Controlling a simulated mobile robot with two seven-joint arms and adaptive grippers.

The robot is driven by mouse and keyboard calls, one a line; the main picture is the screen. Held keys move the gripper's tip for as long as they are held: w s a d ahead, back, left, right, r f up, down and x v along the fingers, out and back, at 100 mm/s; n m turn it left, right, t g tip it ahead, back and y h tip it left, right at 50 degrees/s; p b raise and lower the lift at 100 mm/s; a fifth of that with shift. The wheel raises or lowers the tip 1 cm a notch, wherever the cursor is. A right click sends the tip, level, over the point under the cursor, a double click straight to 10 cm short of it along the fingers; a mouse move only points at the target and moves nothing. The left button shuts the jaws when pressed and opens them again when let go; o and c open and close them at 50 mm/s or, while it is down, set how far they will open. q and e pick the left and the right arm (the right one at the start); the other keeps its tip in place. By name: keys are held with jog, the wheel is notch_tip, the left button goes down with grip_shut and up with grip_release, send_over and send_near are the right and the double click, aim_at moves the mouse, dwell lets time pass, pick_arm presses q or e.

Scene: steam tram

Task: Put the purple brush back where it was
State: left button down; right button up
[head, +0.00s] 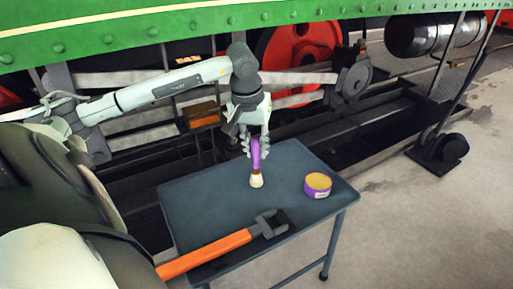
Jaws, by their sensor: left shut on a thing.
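The purple brush (256,160) is upright in my left gripper (257,148), bristles down. Its pale bristle tip is over the middle of the dark grey table (200,204); I cannot tell whether the tip touches the tabletop. My left gripper is shut on the brush's purple handle, and the fingers hide part of it. My left arm reaches in from the left above the table. My right gripper does not show.
A purple tin with a yellow top (317,185) stands to the right of the brush. A wrench with an orange handle (205,254) lies along the table's front edge. The green tram side (140,28) and its wheels and rods are behind the table. Open floor lies to the right.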

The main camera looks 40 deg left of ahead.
pick_arm(q)
jog(key=c, duration=1.3)
grip_release()
jog(key=shift+c, duration=0.2)
